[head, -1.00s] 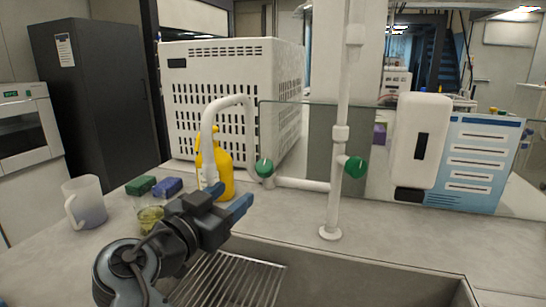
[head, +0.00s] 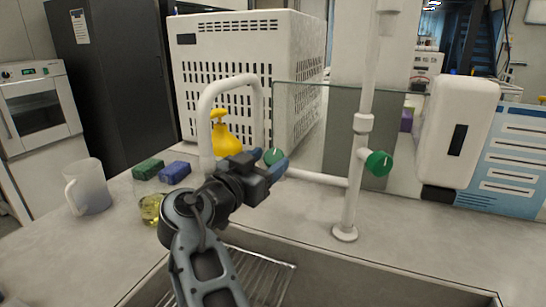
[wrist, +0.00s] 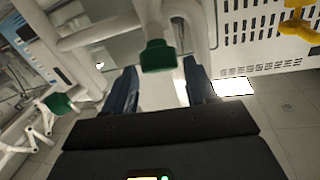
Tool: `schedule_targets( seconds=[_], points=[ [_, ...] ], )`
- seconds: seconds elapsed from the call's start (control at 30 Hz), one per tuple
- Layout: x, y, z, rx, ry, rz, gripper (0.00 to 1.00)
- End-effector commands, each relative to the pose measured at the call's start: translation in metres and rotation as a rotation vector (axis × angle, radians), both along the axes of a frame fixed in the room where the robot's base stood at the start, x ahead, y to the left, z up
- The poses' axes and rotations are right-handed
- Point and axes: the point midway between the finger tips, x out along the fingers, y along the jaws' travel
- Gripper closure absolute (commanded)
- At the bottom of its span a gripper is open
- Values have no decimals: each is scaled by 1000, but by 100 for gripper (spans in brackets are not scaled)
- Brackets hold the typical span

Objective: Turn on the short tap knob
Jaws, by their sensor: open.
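The short tap (head: 208,115) is a white curved spout behind the sink. Its green knob (head: 274,157) sits low at its right, partly hidden by my gripper in the head view. In the wrist view the green knob (wrist: 158,56) appears between my two blue fingers, close to the fingertip line. My gripper (head: 262,168) is open, with nothing held, and points at this knob. I cannot tell whether a finger touches it. A second green knob (head: 378,163) is on the tall white pipe to the right; it also shows at left in the wrist view (wrist: 59,104).
A white horizontal pipe (head: 318,178) joins the taps. A glass panel (head: 310,120) stands behind. A yellow bottle (head: 226,140) is behind the spout. A jug (head: 90,188), sponges (head: 174,172) and a small yellow beaker (head: 150,208) stand left. A wire rack (head: 262,272) lies in the sink.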

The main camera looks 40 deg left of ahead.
Motion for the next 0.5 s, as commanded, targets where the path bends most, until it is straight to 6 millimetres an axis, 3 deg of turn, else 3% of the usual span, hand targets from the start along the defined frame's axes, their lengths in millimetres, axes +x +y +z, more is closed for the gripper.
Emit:
schedule_targets(
  seconds=[0.2,0.5],
  points=[
    [23,2,0,0,0,-1,43],
    [27,2,0,1,0,0,43]
  ],
)
